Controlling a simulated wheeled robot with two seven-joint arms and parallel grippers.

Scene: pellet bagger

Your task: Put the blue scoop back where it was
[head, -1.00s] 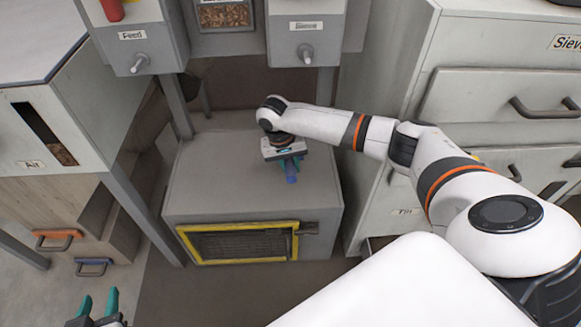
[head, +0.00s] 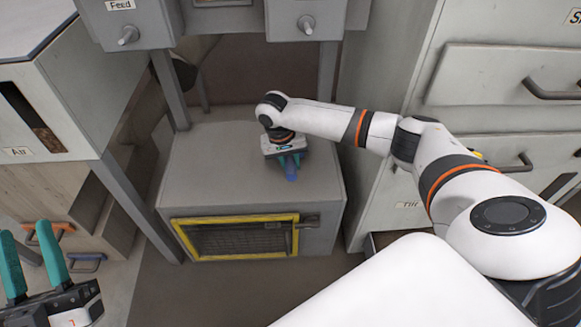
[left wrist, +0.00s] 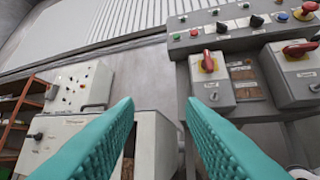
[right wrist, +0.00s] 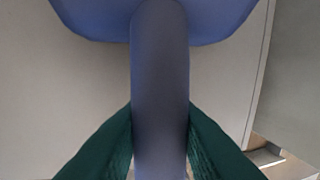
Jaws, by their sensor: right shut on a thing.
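The blue scoop (head: 291,173) shows only in part in the head view, under my right gripper (head: 287,160), over the top of a grey box (head: 225,160). In the right wrist view, the fingers of my right gripper (right wrist: 160,140) are shut on the scoop's handle (right wrist: 160,75), and its wide blue part (right wrist: 90,18) is beyond them. I cannot tell whether the scoop touches the box top. My left gripper (head: 36,262) is open and empty at the lower left; its teal fingers stand apart in the left wrist view (left wrist: 160,135).
The grey box has a yellow-framed grille (head: 240,238) in front. Posts of the bagger stand behind and beside it. A cabinet with drawers (head: 500,100) is on the right. At left, drawers have an orange handle (head: 60,228) and a blue handle (head: 88,262). The floor in front is clear.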

